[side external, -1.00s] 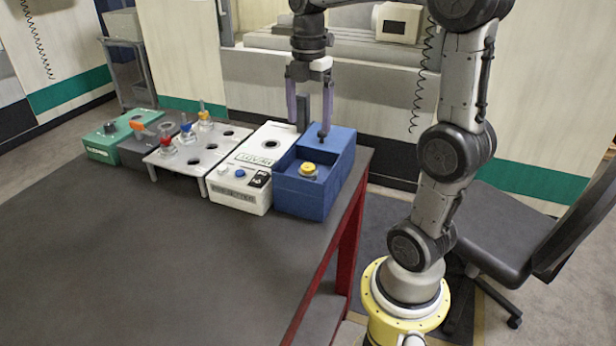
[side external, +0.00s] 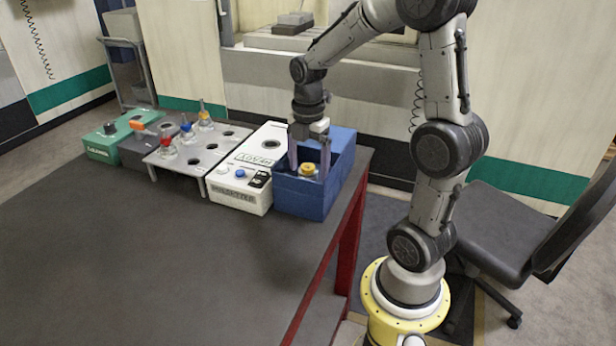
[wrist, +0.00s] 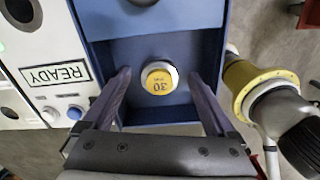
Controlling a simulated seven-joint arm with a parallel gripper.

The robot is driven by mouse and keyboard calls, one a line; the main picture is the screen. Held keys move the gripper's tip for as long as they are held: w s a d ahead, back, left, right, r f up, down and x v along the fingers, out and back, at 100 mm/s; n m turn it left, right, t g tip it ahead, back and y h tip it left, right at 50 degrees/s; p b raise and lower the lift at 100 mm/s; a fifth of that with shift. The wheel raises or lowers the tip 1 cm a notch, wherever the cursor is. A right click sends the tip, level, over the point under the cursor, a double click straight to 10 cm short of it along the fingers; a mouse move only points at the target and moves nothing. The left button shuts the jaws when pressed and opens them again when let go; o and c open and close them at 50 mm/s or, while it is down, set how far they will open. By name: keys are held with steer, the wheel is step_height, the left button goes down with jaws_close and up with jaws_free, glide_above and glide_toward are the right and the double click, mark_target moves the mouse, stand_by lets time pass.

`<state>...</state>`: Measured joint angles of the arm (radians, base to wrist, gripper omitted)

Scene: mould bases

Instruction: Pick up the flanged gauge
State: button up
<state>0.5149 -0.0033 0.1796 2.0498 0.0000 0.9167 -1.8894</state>
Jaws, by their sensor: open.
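The flanged gauge appears to be the round part with a yellow top (side external: 308,169), seated in the low front section of the blue base (side external: 300,200). In the wrist view its yellow face (wrist: 158,84) shows the number 30 and a pale rim. My gripper (side external: 309,176) points down over this section. In the wrist view my open gripper (wrist: 160,78) has one finger on each side of the gauge, with a gap on both sides. The gauge's lower part is hidden, and I cannot tell how far down the fingertips reach beside it.
The blue base's raised rear block (side external: 340,150) stands close behind my gripper. A white box marked READY (wrist: 40,85) adjoins on the left. Further left are a grey rack (side external: 190,160) with several parts, a dark base and a green base (side external: 100,148). The table front (side external: 200,270) is clear.

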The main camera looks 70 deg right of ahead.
steer(key=shift+f, duration=0.1)
jaws_close()
stand_by(0.4)
